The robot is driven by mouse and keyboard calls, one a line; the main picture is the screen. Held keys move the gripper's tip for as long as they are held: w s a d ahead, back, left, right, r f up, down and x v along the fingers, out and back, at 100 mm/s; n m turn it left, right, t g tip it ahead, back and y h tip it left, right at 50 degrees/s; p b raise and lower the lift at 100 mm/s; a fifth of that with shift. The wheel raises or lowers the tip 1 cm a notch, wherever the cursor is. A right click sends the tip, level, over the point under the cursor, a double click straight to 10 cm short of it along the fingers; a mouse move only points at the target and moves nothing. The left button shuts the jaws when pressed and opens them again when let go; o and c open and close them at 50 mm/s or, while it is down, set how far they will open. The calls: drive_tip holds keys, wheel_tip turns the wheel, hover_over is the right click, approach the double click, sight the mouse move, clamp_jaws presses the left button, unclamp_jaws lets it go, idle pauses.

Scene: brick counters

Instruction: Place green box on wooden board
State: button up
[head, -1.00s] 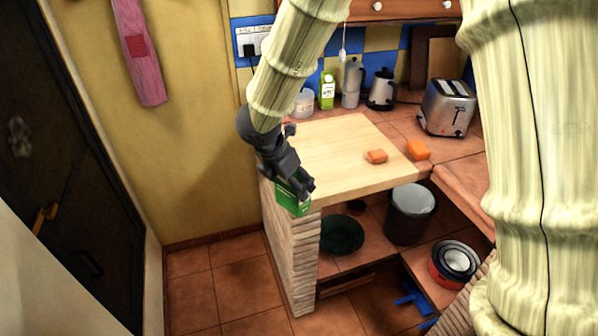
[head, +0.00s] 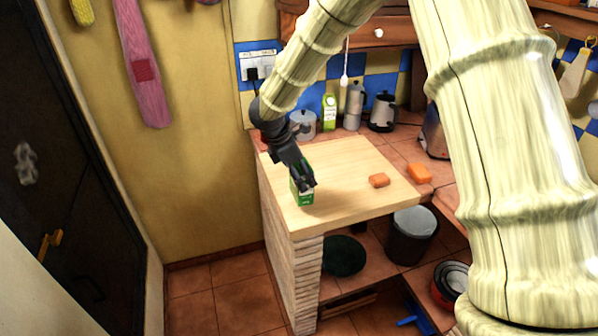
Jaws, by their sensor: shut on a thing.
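The green box (head: 303,198) is in my gripper, over the front left part of the wooden board. It looks roughly upright, and its upper part is hidden by the fingers. My gripper (head: 303,186) is shut on it from above. I cannot tell whether the box's bottom touches the board or hangs just above it. The wooden board (head: 340,205) is pale and lies on the brick counter.
A second orange block (head: 420,173) lies right of the board. Behind the board stand a pot (head: 303,124), a green-and-white carton (head: 329,113), a moka pot (head: 354,106) and a kettle (head: 383,113). A bin (head: 413,232) stands below. The board's middle is clear.

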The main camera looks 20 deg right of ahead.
drive_tip(key=shift+w+d+f+p, duration=0.1)
drive_tip(key=shift+w+d+p, duration=0.1)
drive_tip(key=shift+w, duration=0.7)
drive_tip(key=shift+w+d+f+p, duration=0.1)
drive_tip(key=shift+w+d+p, duration=0.1)
drive_tip(key=shift+w, duration=0.7)
wheel_tip(320, 180, down, 3)
drive_tip(key=shift+w+r+p, duration=0.15)
drive_tip(key=shift+r+p, duration=0.05)
drive_tip(key=shift+p, duration=0.6)
drive_tip(key=shift+f, duration=0.45)
drive_tip(key=shift+f, duration=0.1)
drive_tip(key=o, duration=1)
drive_tip(key=shift+o, duration=0.2)
drive_tip(key=b+v, duration=0.3)
drive_tip(key=v, duration=0.9)
